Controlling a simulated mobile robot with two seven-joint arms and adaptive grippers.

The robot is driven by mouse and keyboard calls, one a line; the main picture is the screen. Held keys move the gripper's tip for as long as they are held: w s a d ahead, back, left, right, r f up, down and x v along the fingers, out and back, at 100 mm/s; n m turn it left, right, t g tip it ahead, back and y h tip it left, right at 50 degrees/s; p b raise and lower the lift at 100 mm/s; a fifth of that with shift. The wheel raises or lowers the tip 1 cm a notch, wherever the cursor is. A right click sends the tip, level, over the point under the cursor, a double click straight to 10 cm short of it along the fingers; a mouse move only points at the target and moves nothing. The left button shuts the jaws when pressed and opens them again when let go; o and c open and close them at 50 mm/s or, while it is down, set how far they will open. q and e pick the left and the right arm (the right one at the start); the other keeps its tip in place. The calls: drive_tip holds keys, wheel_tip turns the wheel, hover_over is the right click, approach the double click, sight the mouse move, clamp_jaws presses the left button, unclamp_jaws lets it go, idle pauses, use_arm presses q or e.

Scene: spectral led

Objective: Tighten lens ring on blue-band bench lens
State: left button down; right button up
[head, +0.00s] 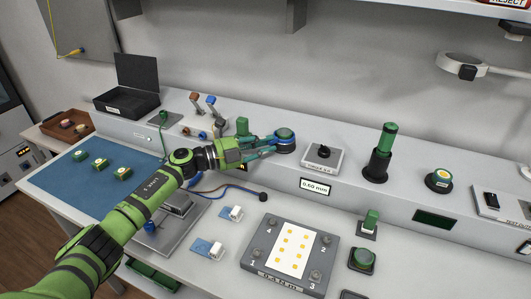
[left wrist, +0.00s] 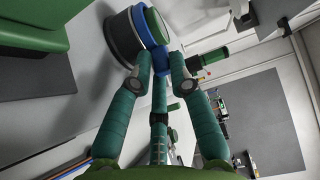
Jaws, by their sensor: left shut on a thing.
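The blue-band bench lens (head: 285,142) stands on the raised grey ledge, a short dark cylinder with a blue band and a green top. In the left wrist view the lens (left wrist: 124,34) fills the upper left, its blue band beside the green disc. My left gripper (head: 271,140) reaches it from the left, with its teal fingers shut on the lens at the blue band. The fingertips show at the band's edge in the left wrist view (left wrist: 166,64). The far side of the lens is hidden. My right gripper is in neither view.
A grey knob box (head: 322,158) stands close right of the lens, then a black stand with a green cylinder (head: 380,152). A lever box (head: 203,122) and a green block (head: 242,126) are behind my arm. A numbered plate (head: 258,272) lies on the lower bench.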

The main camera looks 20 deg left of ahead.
use_arm(q)
drive_tip(key=shift+w+r, duration=0.1)
drive_tip(key=shift+r, duration=0.35)
drive_tip(key=c, duration=1.2)
unclamp_jaws()
drive_tip(key=shift+c, duration=0.2)
drive_tip(key=shift+f, duration=0.2)
drive_tip(key=shift+s+a+f, duration=0.1)
drive_tip(key=shift+s+a, duration=0.1)
drive_tip(key=shift+s, duration=0.05)
drive_tip(key=v, duration=1.1)
drive_tip(key=shift+a, duration=0.15)
